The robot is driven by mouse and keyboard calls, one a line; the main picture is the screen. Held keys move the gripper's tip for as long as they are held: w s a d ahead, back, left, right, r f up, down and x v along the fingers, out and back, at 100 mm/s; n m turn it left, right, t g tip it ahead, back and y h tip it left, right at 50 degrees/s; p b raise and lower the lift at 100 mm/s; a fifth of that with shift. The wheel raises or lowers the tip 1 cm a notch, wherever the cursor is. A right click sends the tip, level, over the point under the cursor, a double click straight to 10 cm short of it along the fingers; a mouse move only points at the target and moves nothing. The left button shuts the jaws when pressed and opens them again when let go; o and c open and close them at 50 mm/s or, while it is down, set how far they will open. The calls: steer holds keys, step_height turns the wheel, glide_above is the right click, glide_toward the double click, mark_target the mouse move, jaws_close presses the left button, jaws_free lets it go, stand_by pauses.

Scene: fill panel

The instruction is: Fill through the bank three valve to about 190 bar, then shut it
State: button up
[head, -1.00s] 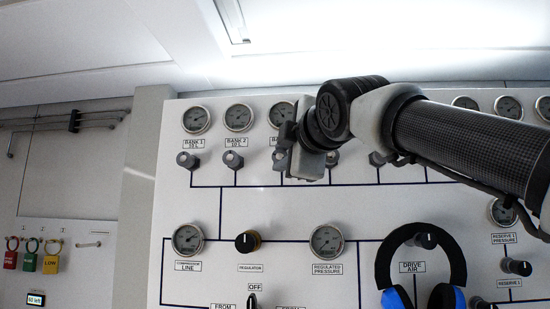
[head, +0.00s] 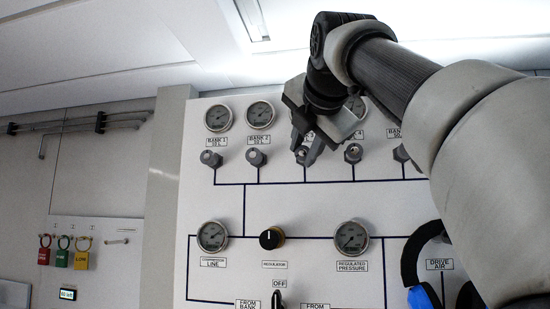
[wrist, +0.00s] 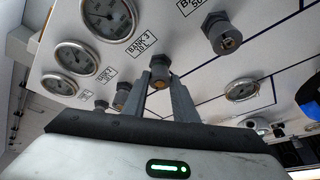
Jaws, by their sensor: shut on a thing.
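The bank three valve (wrist: 160,68) is a grey knob below the BANK 3 label (wrist: 142,42) in the wrist view. My gripper (wrist: 161,84) has its two fingers closed on either side of this knob. In the head view my gripper (head: 307,146) is at the third knob of the top row and covers much of it. The bank three gauge (wrist: 108,18) shows in the wrist view, but its reading is too small to tell. In the head view my gripper and arm hide that gauge.
Bank 1 (head: 211,158) and bank 2 (head: 256,157) knobs stand to the left, the bank 4 knob (head: 353,153) close on the right. Below are the regulator knob (head: 272,238) and regulated pressure gauge (head: 351,237). Blue-black ear defenders (head: 421,270) hang lower right, partly behind my arm.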

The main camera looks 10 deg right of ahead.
steer(key=shift+r+n, duration=0.1)
steer(key=shift+n, duration=0.3)
stand_by(0.3)
steer(key=o, duration=1)
steer(key=shift+o, duration=0.2)
steer(key=v, duration=1.7)
steer(key=shift+a+r, duration=0.15)
steer(key=shift+r, duration=0.05)
steer(key=shift+s, duration=0.1)
